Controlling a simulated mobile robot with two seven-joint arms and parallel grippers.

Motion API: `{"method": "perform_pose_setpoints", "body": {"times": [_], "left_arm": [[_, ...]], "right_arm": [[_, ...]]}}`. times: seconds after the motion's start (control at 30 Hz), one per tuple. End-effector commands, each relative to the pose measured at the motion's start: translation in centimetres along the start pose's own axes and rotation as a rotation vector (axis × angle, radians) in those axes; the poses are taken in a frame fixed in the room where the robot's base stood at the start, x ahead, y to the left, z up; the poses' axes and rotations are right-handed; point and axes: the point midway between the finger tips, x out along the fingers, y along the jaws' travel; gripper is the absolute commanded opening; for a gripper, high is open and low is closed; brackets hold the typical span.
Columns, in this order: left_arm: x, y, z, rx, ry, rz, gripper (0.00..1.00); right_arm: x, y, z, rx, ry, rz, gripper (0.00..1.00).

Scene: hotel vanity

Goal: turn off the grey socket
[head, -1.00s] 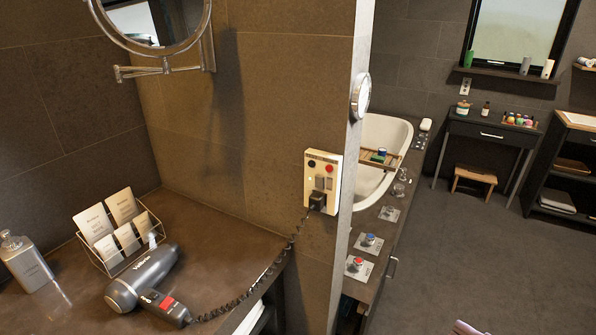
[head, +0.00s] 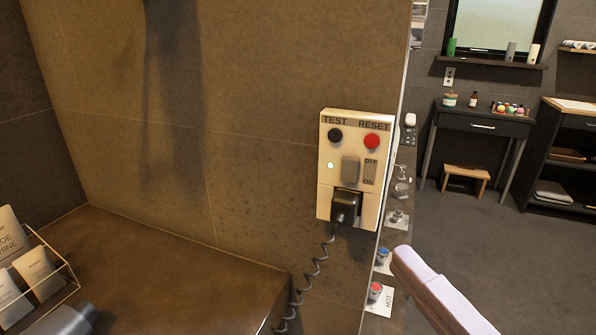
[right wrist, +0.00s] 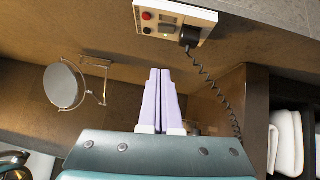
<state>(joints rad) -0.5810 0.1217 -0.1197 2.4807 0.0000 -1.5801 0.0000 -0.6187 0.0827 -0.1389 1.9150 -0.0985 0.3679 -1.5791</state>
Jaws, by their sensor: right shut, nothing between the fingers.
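The socket (head: 350,148) is a cream box on the tiled wall end, with a black TEST button (head: 335,135) and a red RESET button (head: 372,141). Its grey rocker switch (head: 350,170) sits beside OFF and ON labels; I cannot tell which way it is tipped. A small pale light shows left of it. A black plug (head: 345,207) sits in the lower part. My right gripper (head: 402,258) is shut and empty, below and right of the socket, apart from it. In the right wrist view its fingers (right wrist: 160,72) point toward the wall, with the socket (right wrist: 198,14) above right. My left gripper is out of view.
A coiled black cord (head: 316,270) hangs from the plug toward the brown counter (head: 170,270). A card rack (head: 60,265) and part of the hair dryer (head: 65,322) are at lower left. A round mirror (right wrist: 64,86) shows in the right wrist view.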

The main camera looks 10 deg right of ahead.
Motion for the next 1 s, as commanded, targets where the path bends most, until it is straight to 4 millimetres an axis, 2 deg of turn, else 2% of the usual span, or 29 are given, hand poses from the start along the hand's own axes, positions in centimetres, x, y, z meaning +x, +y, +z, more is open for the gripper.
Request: {"method": "perform_pose_setpoints", "body": {"times": [0.27, 0.37, 0.77, 1.0], "left_arm": [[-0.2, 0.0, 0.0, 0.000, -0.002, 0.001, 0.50], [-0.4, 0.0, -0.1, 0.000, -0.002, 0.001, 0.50], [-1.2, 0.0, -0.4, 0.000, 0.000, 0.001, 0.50], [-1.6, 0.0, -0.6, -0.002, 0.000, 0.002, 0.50]], "right_arm": [[0.8, 0.1, 0.0, 0.002, -0.001, 0.002, 0.00], [2.1, 0.2, 0.1, 0.004, -0.001, 0.003, 0.00], [10.5, 0.2, 0.1, 0.003, -0.001, 0.002, 0.00], [12.5, 0.1, 2.4, 0.001, 0.001, -0.001, 0.00]]}}
